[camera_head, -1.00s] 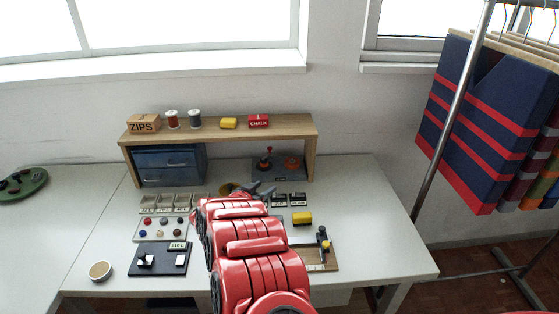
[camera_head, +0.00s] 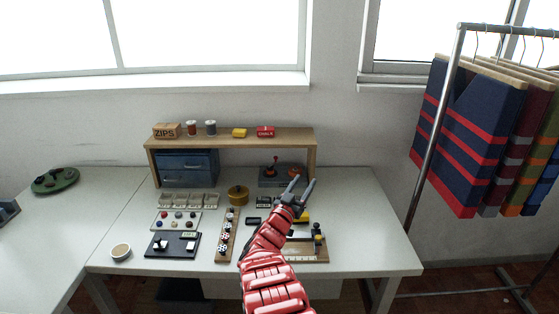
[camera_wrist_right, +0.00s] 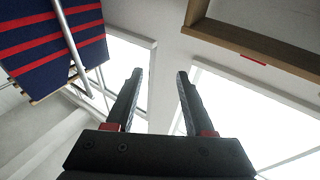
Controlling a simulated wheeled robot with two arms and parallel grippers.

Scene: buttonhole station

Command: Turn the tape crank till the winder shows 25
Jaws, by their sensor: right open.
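My right gripper (camera_head: 301,183) is open and empty, raised over the table with its fingers pointing up and away. In the right wrist view its fingers (camera_wrist_right: 159,76) are apart with nothing between them. I cannot tell for sure which device is the tape winder, and no number is readable. A wooden board with a pale marked strip (camera_head: 306,257) and dark posts with small knobs (camera_head: 318,234) lies right of my right forearm, partly hidden by it. A grey-based device (camera_head: 267,182) with a red-knobbed lever stands under the shelf, behind the gripper. My left gripper is out of view.
A wooden shelf (camera_head: 220,142) spans the table's back, above blue drawers (camera_head: 185,167). A round brass-coloured object (camera_head: 238,195), button trays and a black panel (camera_head: 172,245) lie left of my arm. A garment rack (camera_head: 436,132) stands at right. The table's right end is clear.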

